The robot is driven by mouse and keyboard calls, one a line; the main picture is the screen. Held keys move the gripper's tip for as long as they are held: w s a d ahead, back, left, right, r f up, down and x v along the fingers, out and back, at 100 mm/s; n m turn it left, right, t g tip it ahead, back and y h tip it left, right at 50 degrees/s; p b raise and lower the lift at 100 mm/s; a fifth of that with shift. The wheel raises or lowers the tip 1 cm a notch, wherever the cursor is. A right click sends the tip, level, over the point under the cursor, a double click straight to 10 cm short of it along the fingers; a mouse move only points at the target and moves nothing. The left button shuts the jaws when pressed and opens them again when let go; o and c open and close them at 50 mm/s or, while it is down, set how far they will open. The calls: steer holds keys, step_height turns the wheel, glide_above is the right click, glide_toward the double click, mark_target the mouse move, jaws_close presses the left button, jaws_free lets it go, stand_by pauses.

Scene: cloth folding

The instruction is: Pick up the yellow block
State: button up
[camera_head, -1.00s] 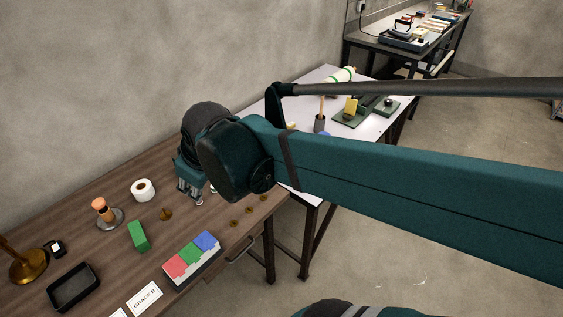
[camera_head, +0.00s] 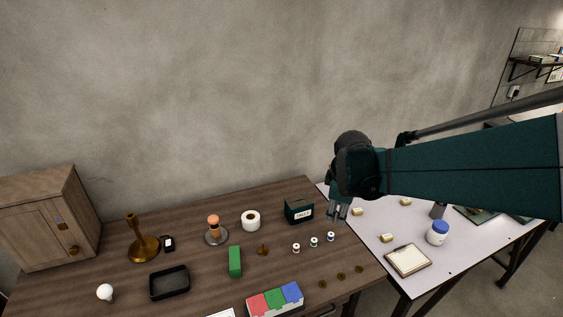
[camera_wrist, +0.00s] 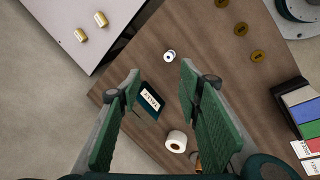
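No plainly yellow block shows now. Several small pale-yellow pieces lie on the white table; one (camera_head: 387,238) is near the clipboard, and another (camera_head: 357,212) is just right of my gripper. Two such pieces show at the upper left of the wrist view, one of them (camera_wrist: 80,34) nearer the table edge. My gripper (camera_head: 337,212) hangs above the right end of the wooden table, beside a dark labelled box (camera_head: 299,209). In the wrist view my gripper (camera_wrist: 160,78) has its green-padded fingers wide apart with nothing between them. My arm hides part of the white table.
The wooden table (camera_head: 205,285) holds a green block (camera_head: 235,262), a white roll (camera_head: 251,221), a black tray (camera_head: 169,283) and a red-green-blue block set (camera_head: 275,300). The white table (camera_head: 455,268) holds a clipboard (camera_head: 408,260) and a blue-lidded jar (camera_head: 438,233).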

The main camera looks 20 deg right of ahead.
steer(key=w+d+f+n+g+p, duration=0.2)
steer(key=d+f+n, duration=0.3)
steer(key=d, duration=0.8)
steer(key=n+g+p, duration=0.1)
steer(key=n, duration=0.2)
glide_toward(387, 236)
steer(key=shift+w+d+f, duration=0.15)
steer(key=shift+w+d, duration=0.05)
steer(key=shift+w, duration=0.05)
steer(key=shift+s+d+f, duration=0.1)
steer(key=shift+d+f, duration=0.15)
steer(key=shift+d+f, duration=0.2)
steer(key=shift+f, duration=1.05)
steer(key=shift+d+f+b, duration=0.2)
steer(key=shift+f+b, duration=0.8)
steer(key=shift+f, duration=1.6)
steer(key=c, duration=0.8)
